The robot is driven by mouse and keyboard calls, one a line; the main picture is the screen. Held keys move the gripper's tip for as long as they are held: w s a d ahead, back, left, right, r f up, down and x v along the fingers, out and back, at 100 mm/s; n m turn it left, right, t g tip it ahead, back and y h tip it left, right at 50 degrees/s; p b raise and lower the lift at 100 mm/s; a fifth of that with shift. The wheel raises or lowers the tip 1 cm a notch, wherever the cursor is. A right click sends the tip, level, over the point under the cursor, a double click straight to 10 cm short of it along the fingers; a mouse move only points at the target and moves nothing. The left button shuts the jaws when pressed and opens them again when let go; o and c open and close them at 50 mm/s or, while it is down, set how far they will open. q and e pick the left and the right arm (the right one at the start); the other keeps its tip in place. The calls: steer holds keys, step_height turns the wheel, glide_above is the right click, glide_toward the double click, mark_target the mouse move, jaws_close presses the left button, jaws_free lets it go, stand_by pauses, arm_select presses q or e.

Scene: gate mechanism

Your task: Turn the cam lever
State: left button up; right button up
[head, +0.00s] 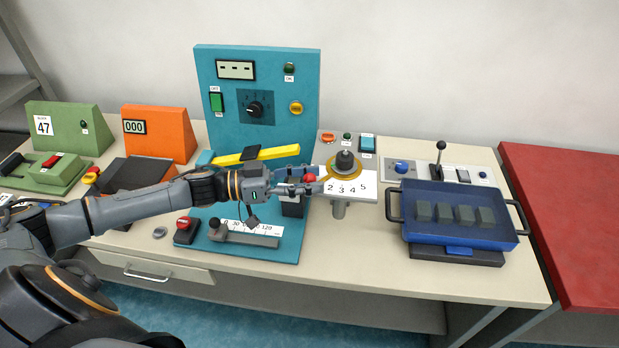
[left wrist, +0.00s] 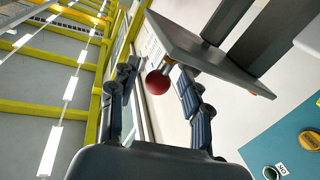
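A red ball knob (head: 309,178), which looks like the end of the cam lever, sits above a dark block (head: 293,207) on the teal fixture. My left gripper (head: 316,181) reaches in from the left at the knob. In the left wrist view the red ball (left wrist: 157,83) shows between the two spread fingers of my left gripper (left wrist: 158,92), with gaps on both sides. A short stem joins it to a dark plate (left wrist: 205,48). The gripper partly hides the lever in the head view. My right gripper is out of view.
A brass-ringed dial (head: 345,163) on a numbered white plate stands just right of the gripper. A yellow bar (head: 240,157) lies behind the arm. A blue tray (head: 420,240) with several grey blocks is at the right. A teal panel (head: 215,70) rises behind.

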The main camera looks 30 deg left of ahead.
arm_select(q)
steer(key=shift+r, duration=0.1)
steer(key=v, duration=1.2)
stand_by(0.4)
